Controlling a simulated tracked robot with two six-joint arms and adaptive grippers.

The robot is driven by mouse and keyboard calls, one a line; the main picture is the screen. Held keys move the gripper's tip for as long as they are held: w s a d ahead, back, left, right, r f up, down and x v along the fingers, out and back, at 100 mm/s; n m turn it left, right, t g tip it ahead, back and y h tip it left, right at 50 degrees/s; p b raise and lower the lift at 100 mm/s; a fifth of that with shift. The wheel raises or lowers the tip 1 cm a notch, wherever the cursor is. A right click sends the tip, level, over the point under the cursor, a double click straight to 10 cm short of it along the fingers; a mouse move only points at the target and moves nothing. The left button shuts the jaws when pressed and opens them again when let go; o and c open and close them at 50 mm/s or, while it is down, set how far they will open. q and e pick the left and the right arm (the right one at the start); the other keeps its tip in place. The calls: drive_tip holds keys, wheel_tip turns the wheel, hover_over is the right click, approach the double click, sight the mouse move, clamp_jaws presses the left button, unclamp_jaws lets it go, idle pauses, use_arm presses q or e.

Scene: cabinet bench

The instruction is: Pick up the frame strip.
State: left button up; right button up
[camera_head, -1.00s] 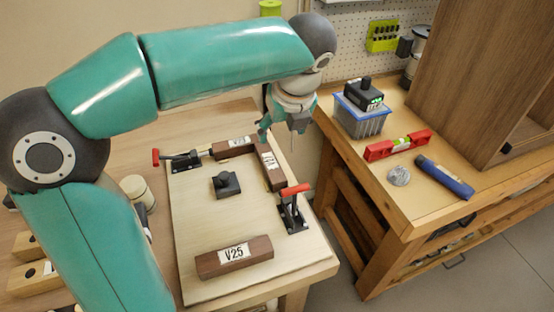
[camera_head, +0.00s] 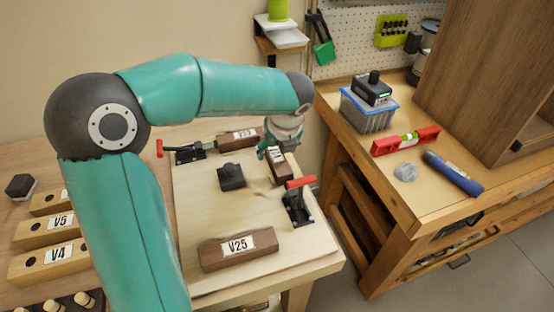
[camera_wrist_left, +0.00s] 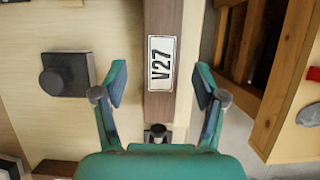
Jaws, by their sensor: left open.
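Several dark brown frame strips with white labels lie on the pale board (camera_head: 215,215). The strip labelled V27 (camera_head: 279,167) is at the board's far right. It runs up the middle of the left wrist view (camera_wrist_left: 160,20). My left gripper (camera_wrist_left: 161,76) is open, with one finger on each side of the V27 strip and a gap to each side. In the head view, the left gripper (camera_head: 278,150) is over the far end of this strip and partly hides it. The strip V25 (camera_head: 222,256) lies at the near edge, and another strip (camera_head: 236,139) at the back.
Red-handled toggle clamps stand at the board's right (camera_head: 299,205) and back left (camera_head: 188,154). A black knobbed block (camera_head: 231,177) sits mid-board. Wooden blocks labelled V4 (camera_head: 50,262) and V6 (camera_head: 48,230) lie left. The right bench (camera_head: 410,205) holds a bin, level and flashlight.

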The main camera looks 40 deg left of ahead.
use_arm(q)
drive_tip(key=shift+x, duration=0.95)
drive_tip(key=shift+c, duration=0.2)
drive_tip(key=c, duration=1.3)
drive_tip(key=shift+o, duration=0.2)
drive_tip(key=shift+r, duration=0.15)
